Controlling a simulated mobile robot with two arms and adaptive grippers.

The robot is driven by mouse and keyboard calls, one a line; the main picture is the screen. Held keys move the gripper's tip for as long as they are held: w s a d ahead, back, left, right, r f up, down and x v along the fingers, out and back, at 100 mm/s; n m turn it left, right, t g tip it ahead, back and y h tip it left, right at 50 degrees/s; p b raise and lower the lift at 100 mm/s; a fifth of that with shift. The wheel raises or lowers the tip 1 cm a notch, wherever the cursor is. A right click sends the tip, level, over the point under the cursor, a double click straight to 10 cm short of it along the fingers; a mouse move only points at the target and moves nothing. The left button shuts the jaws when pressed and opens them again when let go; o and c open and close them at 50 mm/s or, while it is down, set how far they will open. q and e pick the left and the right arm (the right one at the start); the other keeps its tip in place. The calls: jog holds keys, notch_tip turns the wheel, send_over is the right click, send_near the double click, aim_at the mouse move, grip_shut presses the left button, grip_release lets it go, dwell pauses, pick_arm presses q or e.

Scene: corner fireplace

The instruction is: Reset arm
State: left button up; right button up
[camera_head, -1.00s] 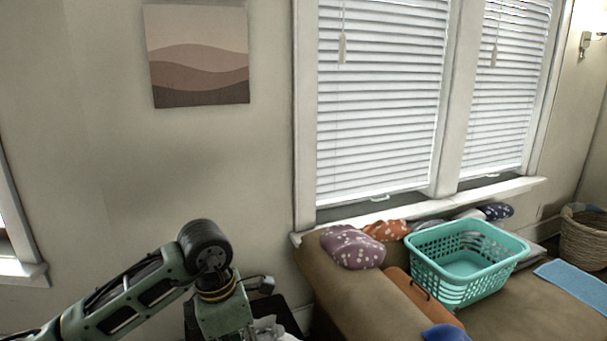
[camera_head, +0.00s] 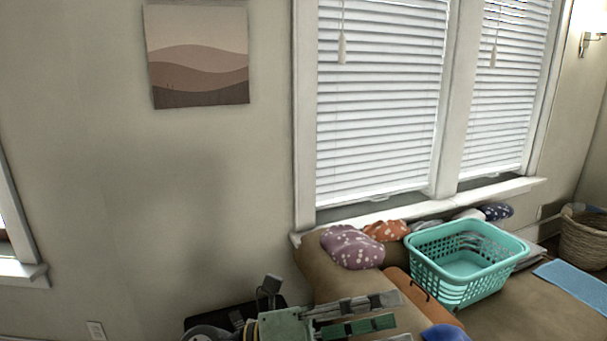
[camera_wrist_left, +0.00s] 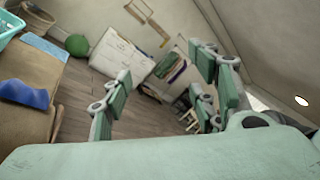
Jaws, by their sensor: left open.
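My left gripper (camera_head: 385,312) is low in the head view, pointing right in front of the brown sofa's near arm. Its fingers are apart, with nothing seen between them. In the left wrist view its fingers (camera_wrist_left: 165,85) are also spread, with floor and wall visible beyond. My left arm comes from the bottom edge, and most of it is out of the head view. My right gripper is in neither current view.
A teal laundry basket (camera_head: 465,262) stands on the sofa (camera_head: 340,291). A purple dotted cloth (camera_head: 352,247), an orange one (camera_head: 386,230) and a blue one (camera_head: 445,333) lie on it. A wicker basket (camera_head: 583,240) stands at right. A green ball (camera_wrist_left: 77,45) is on the floor.

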pick_arm(q)
jog(key=w+a+r+n+t+y, duration=0.2)
jog(key=w+a+n+t+y, duration=0.15)
jog(key=a+n+t, duration=0.45)
jog(key=w+a+r+n+t+y, duration=0.15)
jog(key=w+a+n+t, duration=0.3)
jog(key=n+t, duration=0.65)
jog(key=a+f+n+g+y, duration=0.4)
jog(key=a+f+n+y, duration=1.1)
jog(key=f+n, duration=0.35)
jog(key=s+a+f+n+g, duration=0.35)
jog(key=s+f+g, duration=0.4)
jog(key=f, duration=0.65)
jog(key=s+f+g, duration=0.3)
jog(key=s, duration=0.5)
jog(key=s+f+g, duration=0.2)
jog(key=s+f, duration=0.2)
jog(key=s, duration=0.5)
notch_tip(320, 180, down, 25)
jog(key=g, duration=0.1)
jog(key=s+a+f+g, duration=0.1)
jog(key=s+a+f, duration=0.1)
jog(key=s+f, duration=1.5)
jog(key=shift+s+a, duration=0.15)
jog(key=shift+a, duration=0.2)
jog(key=shift+s+a+f+g, duration=0.1)
jog(key=shift+s+f+g, duration=0.15)
jog(key=shift+s, duration=0.25)
jog(key=shift+c, duration=0.2)
